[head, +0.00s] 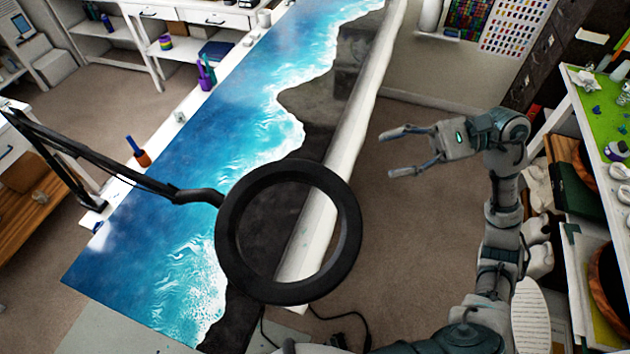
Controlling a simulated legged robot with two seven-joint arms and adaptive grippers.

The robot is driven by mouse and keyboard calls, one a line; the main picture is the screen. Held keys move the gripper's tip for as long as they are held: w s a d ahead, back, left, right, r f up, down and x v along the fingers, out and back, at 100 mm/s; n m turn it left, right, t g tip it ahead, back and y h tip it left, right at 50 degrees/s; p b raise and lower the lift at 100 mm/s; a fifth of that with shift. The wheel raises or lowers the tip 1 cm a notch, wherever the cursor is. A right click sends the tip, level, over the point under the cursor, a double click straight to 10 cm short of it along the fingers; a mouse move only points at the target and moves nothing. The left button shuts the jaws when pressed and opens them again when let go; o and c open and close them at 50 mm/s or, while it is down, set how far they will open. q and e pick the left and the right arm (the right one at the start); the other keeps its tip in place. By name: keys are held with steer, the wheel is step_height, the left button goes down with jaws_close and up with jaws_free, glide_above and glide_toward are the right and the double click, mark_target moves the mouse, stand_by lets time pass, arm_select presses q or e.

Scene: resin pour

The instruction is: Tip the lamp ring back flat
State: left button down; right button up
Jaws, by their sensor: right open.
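The lamp ring (231,232) is a thick black hoop on a black jointed arm (120,172) that comes in from the left. It hangs over the near part of the blue and black resin table (190,150), and its face is turned toward me. The dark tabletop and its pale edge show through its opening. My right gripper (391,154) is open and empty, right of and beyond the ring, over the floor beside the table and apart from the ring. My left gripper is out of view.
An orange-and-blue bottle (138,152) and purple bottles (206,75) stand along the table's left edge. A shelf unit with a green top (602,115) stands at the right. A black cable (345,318) lies below the ring. Open floor (415,215) lies between table and shelf.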

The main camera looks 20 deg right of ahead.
steer(key=d+f+n+b, duration=0.1)
steer(key=f+n+b, duration=0.1)
steer(key=n, duration=0.4)
steer(key=n+g+y+p, duration=0.1)
steer(key=n+y+p, duration=0.1)
steer(key=n+p, duration=0.3)
glide_toward(312, 175)
steer(key=shift+n, duration=0.5)
steer(key=a, duration=0.2)
steer(key=a+b, duration=0.1)
steer(key=a, duration=0.2)
steer(key=w+a, duration=0.1)
steer(key=a, duration=0.2)
steer(key=shift+a+f, duration=0.2)
steer(key=shift+f, duration=0.05)
steer(key=shift+a+f, duration=0.1)
steer(key=shift+a, duration=0.6)
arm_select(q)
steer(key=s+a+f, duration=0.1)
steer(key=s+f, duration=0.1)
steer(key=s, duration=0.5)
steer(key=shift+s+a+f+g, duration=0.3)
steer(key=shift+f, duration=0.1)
arm_select(e)
jaws_close()
